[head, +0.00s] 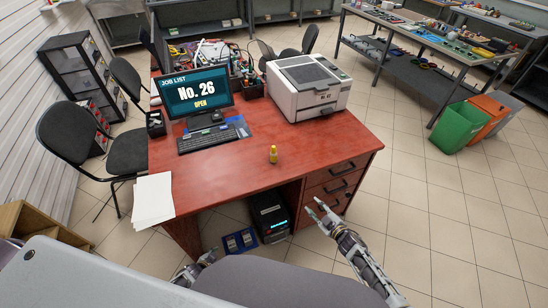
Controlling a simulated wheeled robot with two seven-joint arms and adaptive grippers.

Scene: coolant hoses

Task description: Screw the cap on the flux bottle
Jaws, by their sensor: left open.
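A small yellow bottle (273,156) stands upright on the red-brown desk (240,171), near its front edge. It is too small to tell whether a cap is on it, and I cannot make out a separate cap. My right gripper (313,207) is in front of the desk's drawers, apart from the bottle, to its lower right. Its fingers are spread and empty. My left gripper (209,257) is low at the bottom, in front of the desk and partly hidden by my own body; it is open.
A monitor (197,92) reading "No. 26 OPEN", a keyboard (211,136), a printer (307,86) and papers (153,199) are on the desk. A computer tower (268,216) stands below. The desk surface around the bottle is clear.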

